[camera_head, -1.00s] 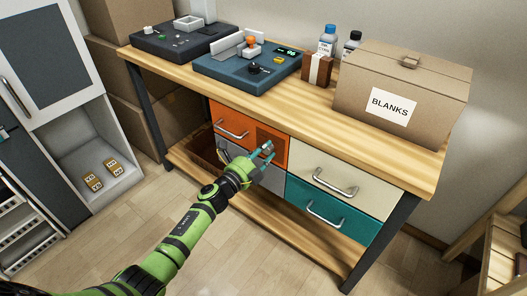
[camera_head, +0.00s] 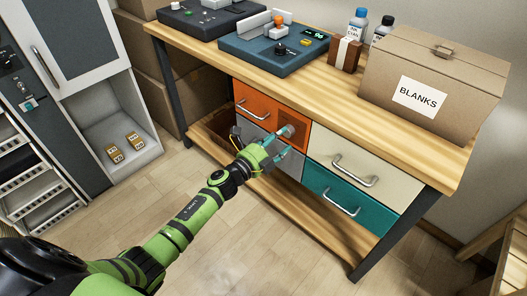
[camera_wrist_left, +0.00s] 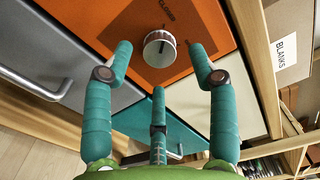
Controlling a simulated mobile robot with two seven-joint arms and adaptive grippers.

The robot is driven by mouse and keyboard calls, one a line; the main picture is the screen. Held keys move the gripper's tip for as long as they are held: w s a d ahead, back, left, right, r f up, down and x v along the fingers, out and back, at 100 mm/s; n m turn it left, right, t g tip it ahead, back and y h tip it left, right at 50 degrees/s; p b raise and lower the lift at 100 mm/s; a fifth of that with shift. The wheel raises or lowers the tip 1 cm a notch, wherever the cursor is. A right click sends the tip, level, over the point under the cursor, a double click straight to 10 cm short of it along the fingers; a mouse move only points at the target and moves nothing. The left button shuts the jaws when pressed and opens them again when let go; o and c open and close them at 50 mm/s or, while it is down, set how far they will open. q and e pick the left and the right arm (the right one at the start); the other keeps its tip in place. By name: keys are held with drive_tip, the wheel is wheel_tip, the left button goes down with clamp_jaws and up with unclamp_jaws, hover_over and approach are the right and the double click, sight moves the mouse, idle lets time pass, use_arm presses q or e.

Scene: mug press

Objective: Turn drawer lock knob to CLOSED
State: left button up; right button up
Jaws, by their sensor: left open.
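The lock knob (camera_wrist_left: 160,48) is a round, pale-faced knob on the front of the orange drawer (camera_wrist_left: 190,20). In the left wrist view the knob lies between the two upper fingertips, with a third finger below. Contact cannot be told. My right gripper is not seen.
Grey, cream and teal drawers with bar handles adjoin the orange one. The wooden bench (camera_head: 330,95) carries a dark blue device (camera_head: 272,45), bottles and a carton marked BLANKS (camera_head: 432,85). A lower shelf (camera_head: 300,222) runs beneath. The floor in front is clear.

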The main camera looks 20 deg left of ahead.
use_arm(q)
drive_tip(key=v, duration=0.9)
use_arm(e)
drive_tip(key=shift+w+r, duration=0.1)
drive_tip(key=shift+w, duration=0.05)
